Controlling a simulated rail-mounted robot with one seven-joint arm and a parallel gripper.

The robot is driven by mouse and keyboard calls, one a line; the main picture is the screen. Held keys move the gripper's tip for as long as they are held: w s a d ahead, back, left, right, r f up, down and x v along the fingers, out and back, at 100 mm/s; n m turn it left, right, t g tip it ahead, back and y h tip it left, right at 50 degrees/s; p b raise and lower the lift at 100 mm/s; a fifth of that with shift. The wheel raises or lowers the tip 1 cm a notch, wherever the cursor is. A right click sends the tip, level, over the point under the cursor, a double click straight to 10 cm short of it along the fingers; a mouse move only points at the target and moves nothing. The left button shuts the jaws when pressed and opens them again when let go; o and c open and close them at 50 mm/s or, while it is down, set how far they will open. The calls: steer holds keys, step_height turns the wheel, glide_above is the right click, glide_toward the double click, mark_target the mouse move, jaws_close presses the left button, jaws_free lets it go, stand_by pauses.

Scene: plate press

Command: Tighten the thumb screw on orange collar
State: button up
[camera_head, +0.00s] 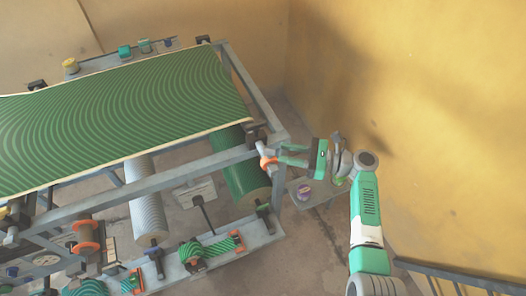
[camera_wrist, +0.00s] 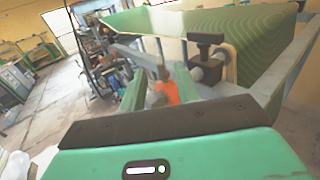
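The orange collar (camera_head: 268,163) sits at the end of a shaft on the near right corner of the press frame. My gripper (camera_head: 284,155) reaches toward it from the right, with its two green fingers apart. In the wrist view the orange collar (camera_wrist: 168,92) shows between and beyond the fingers of my gripper (camera_wrist: 160,84). A grey part (camera_wrist: 140,58) stands just past the fingertips by the collar. I cannot tell whether it is the thumb screw, or whether the fingers touch anything.
A green patterned sheet (camera_head: 120,115) covers the top of the press, with a green roller (camera_head: 246,172) below it. A dark clamp (camera_wrist: 205,45) stands close right of the collar in the wrist view. A small grey table (camera_head: 313,192) lies under my gripper. A yellow wall (camera_head: 430,110) is behind.

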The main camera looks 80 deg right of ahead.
mark_target(269, 152)
steer(key=w, duration=0.7)
steer(key=shift+w, duration=0.3)
steer(key=shift+c, duration=0.2)
jaws_close()
